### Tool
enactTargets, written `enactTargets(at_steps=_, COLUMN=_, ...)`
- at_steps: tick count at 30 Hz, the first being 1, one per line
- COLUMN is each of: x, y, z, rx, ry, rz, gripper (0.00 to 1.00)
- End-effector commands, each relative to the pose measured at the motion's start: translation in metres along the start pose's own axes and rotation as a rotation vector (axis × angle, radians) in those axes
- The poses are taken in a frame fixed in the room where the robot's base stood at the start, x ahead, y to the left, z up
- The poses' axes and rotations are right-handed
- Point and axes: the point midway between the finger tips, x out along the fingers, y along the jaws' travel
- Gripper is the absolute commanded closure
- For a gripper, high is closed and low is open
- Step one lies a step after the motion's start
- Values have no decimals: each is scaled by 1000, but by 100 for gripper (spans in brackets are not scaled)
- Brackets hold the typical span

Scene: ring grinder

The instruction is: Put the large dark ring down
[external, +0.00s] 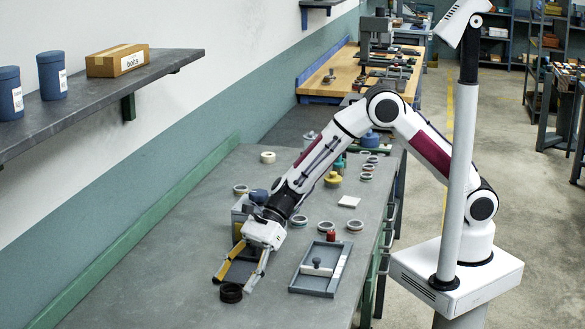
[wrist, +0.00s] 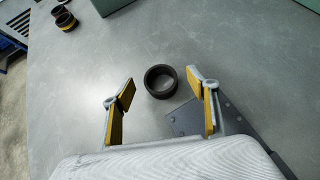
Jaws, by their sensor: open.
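The large dark ring (external: 231,293) lies flat on the grey bench, near its front end in the external view. In the wrist view the ring (wrist: 161,81) sits just beyond and between the tips of my gripper (wrist: 160,90). My gripper (external: 240,275) is open, with yellow-padded fingers on either side of the ring and clear gaps between them and it in the wrist view. Nothing is held between the fingers. How high the fingertips are above the bench is hard to tell.
A grey tray (external: 299,281) with a knobbed part stands right of my gripper. A dark flat plate (wrist: 205,116) lies under the right finger in the wrist view. Several rings (external: 326,227) lie farther back. The bench left of the gripper is clear.

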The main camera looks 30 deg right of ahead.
Motion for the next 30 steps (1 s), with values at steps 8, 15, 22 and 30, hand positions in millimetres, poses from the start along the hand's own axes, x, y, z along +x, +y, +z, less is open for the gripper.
enactTargets(at_steps=8, x=27, y=1, z=-3, rx=-1, ry=0, rz=1, gripper=41)
enactTargets(at_steps=15, x=33, y=1, z=-4, rx=0, ry=1, rz=0, gripper=41)
enactTargets(at_steps=22, x=33, y=1, z=-4, rx=0, ry=1, rz=0, gripper=41)
enactTargets(at_steps=30, x=33, y=0, z=-4, rx=0, ry=1, rz=-1, gripper=65)
